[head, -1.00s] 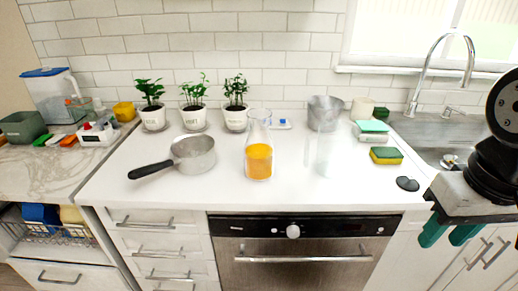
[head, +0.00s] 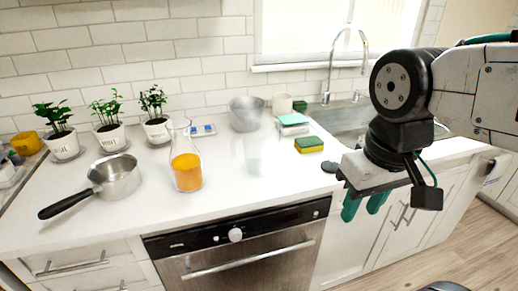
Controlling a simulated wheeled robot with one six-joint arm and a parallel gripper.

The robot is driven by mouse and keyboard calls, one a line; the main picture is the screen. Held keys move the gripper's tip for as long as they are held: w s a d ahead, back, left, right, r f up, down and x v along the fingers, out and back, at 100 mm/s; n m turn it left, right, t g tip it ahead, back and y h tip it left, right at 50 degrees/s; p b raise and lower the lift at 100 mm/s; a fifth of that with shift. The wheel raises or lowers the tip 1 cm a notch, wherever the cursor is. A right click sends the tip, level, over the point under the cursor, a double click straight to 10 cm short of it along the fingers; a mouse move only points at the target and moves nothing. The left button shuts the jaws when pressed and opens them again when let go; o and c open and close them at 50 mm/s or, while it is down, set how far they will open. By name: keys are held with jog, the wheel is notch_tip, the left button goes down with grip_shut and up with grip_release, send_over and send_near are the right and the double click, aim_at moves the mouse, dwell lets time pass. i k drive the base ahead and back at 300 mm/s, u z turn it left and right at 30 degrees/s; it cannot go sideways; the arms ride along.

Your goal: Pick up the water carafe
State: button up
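A faint, clear glass vessel (head: 254,152), which looks like the water carafe, stands upright on the white counter (head: 225,200). Its outline is hard to make out against the white. A glass carafe with orange liquid (head: 187,172) stands to its left, apart from it. My gripper (head: 363,206) is at the right, in front of the counter's sink section, with its teal fingers pointing down. The fingers are apart with nothing between them. The gripper is well to the right of both carafes and touches neither.
A saucepan (head: 118,176) and several potted plants (head: 109,138) stand at the left. A metal pot (head: 245,114), a cup (head: 283,104) and a sponge (head: 309,145) are behind and right of the clear vessel. The counter front near both carafes is clear.

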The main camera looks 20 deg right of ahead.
aim_at(186, 161)
jog(key=u, duration=0.2)
jog(key=k, duration=0.2)
jog(key=u, duration=0.95)
jog(key=k, duration=1.1)
jog(key=u, duration=1.25)
jog(key=i, duration=2.45)
jog(key=z, duration=1.15)
jog(key=i, duration=0.85)
jog(key=z, duration=1.1)
jog(key=i, duration=0.35)
jog(key=z, duration=0.3)
